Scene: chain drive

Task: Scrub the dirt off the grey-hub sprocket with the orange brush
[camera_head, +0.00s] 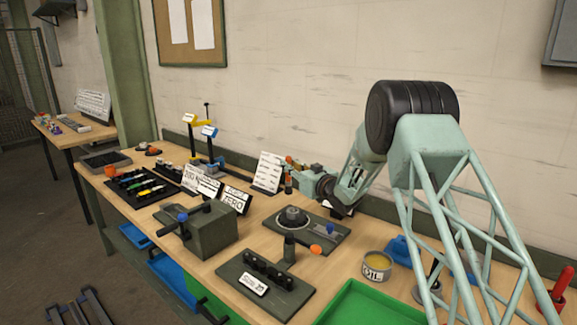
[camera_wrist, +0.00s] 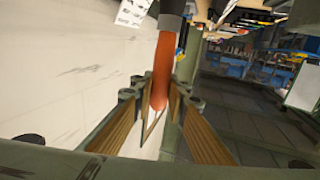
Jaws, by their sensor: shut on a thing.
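My gripper (camera_head: 298,171) is shut on the orange brush (camera_head: 289,160), above and behind the dark board in the middle of the bench. In the wrist view the brush's orange handle (camera_wrist: 162,72) runs between the fingers (camera_wrist: 158,105), with a dark part at its far end. The sprocket (camera_head: 293,218) looks like a dark round disc with a lighter grey hub, lying on that board. The brush appears to be apart from it. Dirt on the sprocket is too small to make out.
The board (camera_head: 335,241) also carries a blue-knobbed part (camera_head: 330,228). A dark vise-like block (camera_head: 208,230) stands left, a dark fixture (camera_head: 268,275) in front. An oil tin (camera_head: 375,267) and a green tray (camera_head: 365,305) are at the right. A white sign (camera_head: 268,171) stands behind.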

